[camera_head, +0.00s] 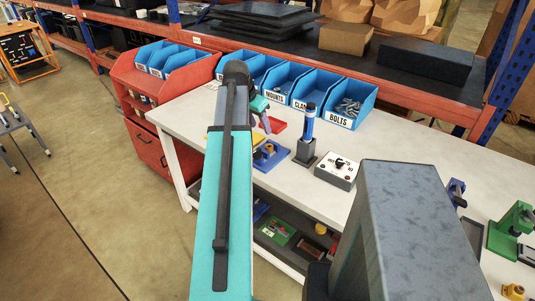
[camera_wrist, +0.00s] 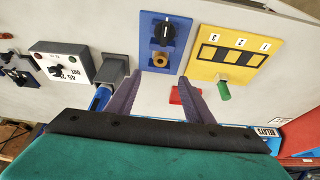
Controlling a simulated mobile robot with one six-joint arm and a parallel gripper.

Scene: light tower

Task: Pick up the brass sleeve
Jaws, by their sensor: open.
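A small brass-coloured ring, likely the brass sleeve (camera_wrist: 160,58), sits on a blue plate (camera_wrist: 178,30) beside a black knob (camera_wrist: 168,33) in the wrist view. In the head view the blue plate (camera_head: 276,162) lies on the white bench, with the brass-coloured part (camera_head: 269,149) small on it. My gripper (camera_wrist: 160,83) is open and empty. In the wrist view its two purple-grey fingers point toward the plate's near edge, with the ring just beyond and between their tips. In the head view my arm hides much of the gripper.
A yellow panel (camera_wrist: 235,55) with a green handle (camera_wrist: 223,91) stands right of the plate in the wrist view. A grey holder with a blue cylinder (camera_head: 309,122) and a white switch box (camera_head: 337,171) stand nearby. Blue bins (camera_head: 315,92) line the bench's back.

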